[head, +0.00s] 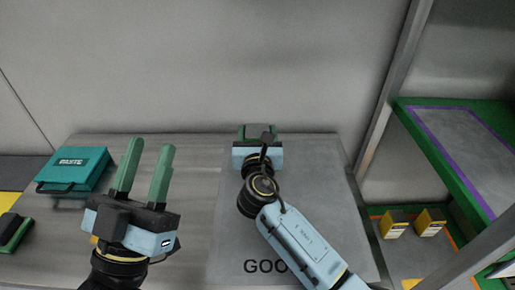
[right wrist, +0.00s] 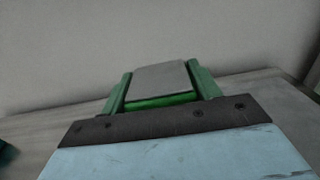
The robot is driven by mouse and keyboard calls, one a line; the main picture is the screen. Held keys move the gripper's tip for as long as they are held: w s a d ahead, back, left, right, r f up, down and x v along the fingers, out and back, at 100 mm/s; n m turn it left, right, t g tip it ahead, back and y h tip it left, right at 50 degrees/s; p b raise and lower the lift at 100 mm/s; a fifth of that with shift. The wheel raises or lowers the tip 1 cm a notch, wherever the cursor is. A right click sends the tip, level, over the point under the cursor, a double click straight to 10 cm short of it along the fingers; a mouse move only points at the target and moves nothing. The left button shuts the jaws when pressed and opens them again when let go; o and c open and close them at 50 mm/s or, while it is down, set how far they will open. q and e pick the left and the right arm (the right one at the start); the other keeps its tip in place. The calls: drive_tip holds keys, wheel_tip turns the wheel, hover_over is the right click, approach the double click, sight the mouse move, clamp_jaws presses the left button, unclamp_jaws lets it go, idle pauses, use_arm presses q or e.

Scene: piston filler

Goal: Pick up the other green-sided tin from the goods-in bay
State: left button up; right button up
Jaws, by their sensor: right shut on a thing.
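My right gripper (head: 257,130) is at the back of the goods-in bay (head: 225,225), a grey panel whose lettering "GOO" is partly covered by my right arm. In the right wrist view a tin (right wrist: 162,76) with a grey top and a bright green side sits between the two green fingers, and the gripper is shut on it. In the head view the tin is mostly hidden behind my right gripper. I cannot tell whether it touches the surface. My left gripper (head: 150,152) is open and empty, its fingers pointing up, over the left part of the table.
A teal case (head: 75,169) marked "WASTE" lies at the left, with a dark green-edged object (head: 14,231) in front of it. At the right, a green shelf with a purple border (head: 450,140) stands above two yellow-and-grey boxes (head: 393,224). A metal post (head: 385,105) separates that side.

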drive_tip(key=c, duration=0.5)
drive_tip(key=shift+r, duration=0.1)
drive_tip(key=shift+r, duration=0.15)
